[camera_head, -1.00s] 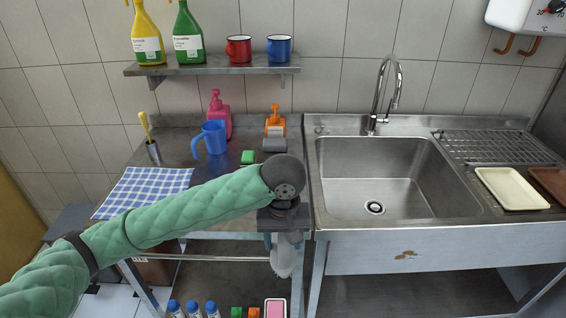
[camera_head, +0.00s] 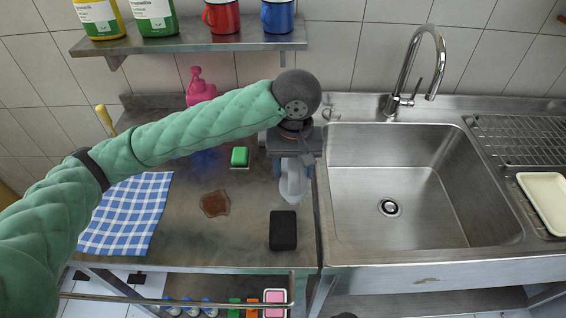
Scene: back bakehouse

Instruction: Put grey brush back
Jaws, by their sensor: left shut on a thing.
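My left gripper (camera_head: 293,172) points down above the counter, close to the sink's left rim. It is shut on a pale grey thing, which I take to be the grey brush (camera_head: 292,187). The gripper hides its upper part, and I cannot tell for certain whether its lower end touches the counter. My right gripper is not in view.
The steel counter (camera_head: 185,240) holds a checked cloth (camera_head: 127,212), a brown spill (camera_head: 214,204), a green sponge (camera_head: 240,157) and a black block (camera_head: 283,230). My arm partly hides a pink bottle (camera_head: 199,88). The sink (camera_head: 400,205) is empty.

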